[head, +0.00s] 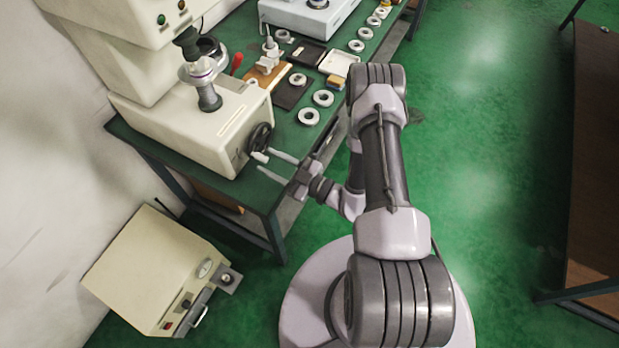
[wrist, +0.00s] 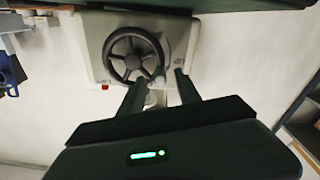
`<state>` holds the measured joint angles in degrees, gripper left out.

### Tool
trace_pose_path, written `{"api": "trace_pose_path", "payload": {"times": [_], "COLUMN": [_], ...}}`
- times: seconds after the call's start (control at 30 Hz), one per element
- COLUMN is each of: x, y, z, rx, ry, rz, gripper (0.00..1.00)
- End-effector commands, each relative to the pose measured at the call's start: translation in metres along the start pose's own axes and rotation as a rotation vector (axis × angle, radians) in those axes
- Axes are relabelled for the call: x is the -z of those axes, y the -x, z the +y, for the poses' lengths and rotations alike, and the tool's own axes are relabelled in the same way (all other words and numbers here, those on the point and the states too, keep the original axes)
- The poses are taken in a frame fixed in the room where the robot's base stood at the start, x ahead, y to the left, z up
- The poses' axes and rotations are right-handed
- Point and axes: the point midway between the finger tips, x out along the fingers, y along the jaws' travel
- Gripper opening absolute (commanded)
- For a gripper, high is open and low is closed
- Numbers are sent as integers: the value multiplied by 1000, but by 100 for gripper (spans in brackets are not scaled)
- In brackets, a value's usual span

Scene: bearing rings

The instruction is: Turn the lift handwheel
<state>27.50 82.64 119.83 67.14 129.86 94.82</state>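The lift handwheel (head: 259,137) is a dark spoked wheel on the right end of the cream hardness tester (head: 205,120). In the wrist view the handwheel (wrist: 134,55) faces me, left of centre, on a pale panel. A small pale knob (wrist: 159,79) shows at its lower right rim. My gripper (head: 264,160) is open, with two separate fingers pointing at the wheel. In the wrist view the gripper (wrist: 160,78) has its fingertips on either side of the knob, with gaps. I cannot tell whether they reach around it or stop short.
The green bench (head: 290,130) carries several bearing rings (head: 323,97), dark trays and a white tray (head: 338,63) beyond the tester. A cream box with a gauge (head: 155,270) stands on the floor at lower left. A brown table (head: 595,150) is at right. Green floor between is clear.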

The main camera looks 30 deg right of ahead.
Motion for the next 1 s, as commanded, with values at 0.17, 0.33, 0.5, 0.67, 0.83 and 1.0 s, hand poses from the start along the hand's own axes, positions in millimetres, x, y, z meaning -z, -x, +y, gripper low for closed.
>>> {"api": "trace_pose_path", "payload": {"times": [0.17,0.33,0.5,0.67,0.83,1.0], "x": [1,1,1,0,0,0], "y": [58,109,139,147,147,146], "z": [3,2,1,0,0,0], "rx": [-11,-8,-4,0,1,1], "ry": [-2,0,0,0,0,0], "rz": [-4,-2,0,1,1,1], "gripper": [40,40,40,40,40,40]}}
